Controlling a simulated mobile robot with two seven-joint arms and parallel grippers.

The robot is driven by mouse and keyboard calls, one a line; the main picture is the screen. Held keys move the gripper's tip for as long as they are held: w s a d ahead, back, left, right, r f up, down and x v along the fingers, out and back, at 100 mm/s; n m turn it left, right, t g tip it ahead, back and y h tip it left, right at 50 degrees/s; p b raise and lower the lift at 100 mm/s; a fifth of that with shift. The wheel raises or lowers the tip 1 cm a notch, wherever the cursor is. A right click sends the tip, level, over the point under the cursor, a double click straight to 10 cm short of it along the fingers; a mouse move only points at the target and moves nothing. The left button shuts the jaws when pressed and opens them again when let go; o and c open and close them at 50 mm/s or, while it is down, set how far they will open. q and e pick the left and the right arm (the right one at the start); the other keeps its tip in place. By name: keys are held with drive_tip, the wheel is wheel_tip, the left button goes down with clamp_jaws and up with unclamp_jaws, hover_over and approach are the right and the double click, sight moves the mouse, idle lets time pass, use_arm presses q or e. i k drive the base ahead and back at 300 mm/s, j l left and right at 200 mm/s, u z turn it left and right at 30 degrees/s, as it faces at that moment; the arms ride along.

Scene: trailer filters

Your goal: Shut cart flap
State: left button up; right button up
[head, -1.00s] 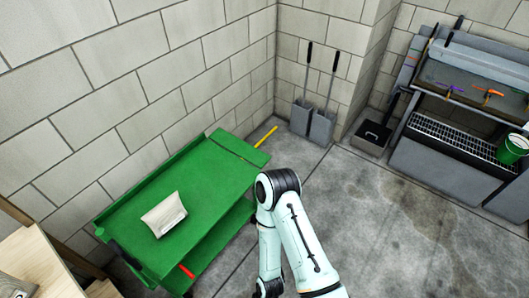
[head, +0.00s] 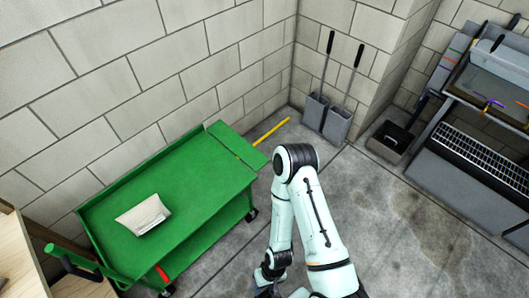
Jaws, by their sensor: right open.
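The green cart (head: 190,186) stands along the block wall at left centre. Its flap (head: 237,146) is the panel at the far right end, past a dark seam. It looks folded out, roughly in line with the top, though its exact tilt is hard to judge. My right arm rises from the bottom edge to the right of the cart, with its elbow near the flap in the picture. My right gripper (head: 267,290) is low at the bottom edge, partly cut off, open and away from the flap. My left gripper is out of view.
A whitish packet (head: 144,215) lies on the cart top. A yellow bar (head: 271,129) sticks out behind the flap. Two grey long-handled pans (head: 326,116) and a dark bin (head: 391,140) stand by the wall. Wooden furniture (head: 30,262) is at left. The floor (head: 385,225) at right is clear.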

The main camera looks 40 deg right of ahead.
sight(252, 156)
drive_tip(key=i+l, duration=0.1)
drive_tip(key=l, duration=0.55)
drive_tip(key=i+l+u, duration=0.1)
drive_tip(key=l, duration=0.6)
drive_tip(key=i+l, duration=0.1)
drive_tip(key=l, duration=0.55)
drive_tip(key=i, duration=0.25)
drive_tip(key=u, duration=0.05)
